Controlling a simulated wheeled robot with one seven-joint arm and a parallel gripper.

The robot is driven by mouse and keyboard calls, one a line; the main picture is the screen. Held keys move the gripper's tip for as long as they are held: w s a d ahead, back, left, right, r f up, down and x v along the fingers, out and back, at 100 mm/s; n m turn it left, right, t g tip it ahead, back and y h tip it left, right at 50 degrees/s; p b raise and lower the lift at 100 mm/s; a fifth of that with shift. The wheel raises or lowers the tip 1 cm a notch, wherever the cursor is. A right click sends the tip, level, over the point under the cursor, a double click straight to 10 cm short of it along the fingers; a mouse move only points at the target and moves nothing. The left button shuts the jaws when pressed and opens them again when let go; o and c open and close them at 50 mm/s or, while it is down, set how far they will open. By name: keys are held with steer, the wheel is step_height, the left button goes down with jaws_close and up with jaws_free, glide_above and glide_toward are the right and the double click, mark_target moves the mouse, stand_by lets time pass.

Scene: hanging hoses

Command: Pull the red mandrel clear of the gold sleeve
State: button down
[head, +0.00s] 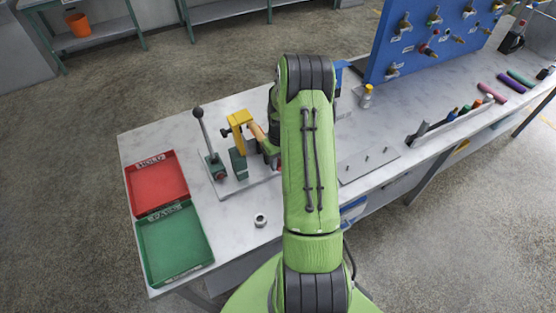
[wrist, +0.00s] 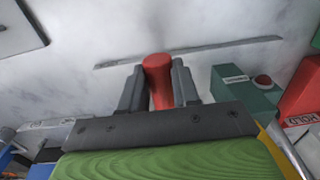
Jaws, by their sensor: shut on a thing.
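My gripper (wrist: 158,85) is shut on the red mandrel (wrist: 158,70) in the wrist view, with one dark finger on each side. The mandrel's rounded end points away from my wrist, over the pale bench. In the head view my arm hides most of the gripper. A tan-gold piece (head: 258,132) shows beside the yellow bracket (head: 239,120); it may be the gold sleeve, but I cannot tell. No sleeve shows around the visible part of the mandrel in the wrist view. Whether the mandrel's hidden part touches the sleeve cannot be seen.
A green box with a red button (wrist: 247,92) stands right of the gripper. A lever (head: 204,135) rises left of the bracket. A red tray (head: 127,178) and a green tray (head: 143,255) lie at the bench's left end. A small metal ring (head: 260,220) lies near the front.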

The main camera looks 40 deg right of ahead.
steer(key=shift+s+a, duration=0.1)
steer(key=shift+s, duration=0.3)
steer(key=s, duration=0.2)
steer(key=s+a+b, duration=0.1)
steer(key=s, duration=0.1)
steer(key=shift+s+a+f, duration=0.1)
steer(key=shift+s+a, duration=0.1)
steer(key=shift+s, duration=0.2)
stand_by(0.6)
steer(key=s+r, duration=0.1)
steer(key=s+r+p, duration=0.1)
steer(key=s+r, duration=0.1)
steer(key=shift+a, duration=0.4)
steer(key=shift+d, duration=0.1)
stand_by(0.4)
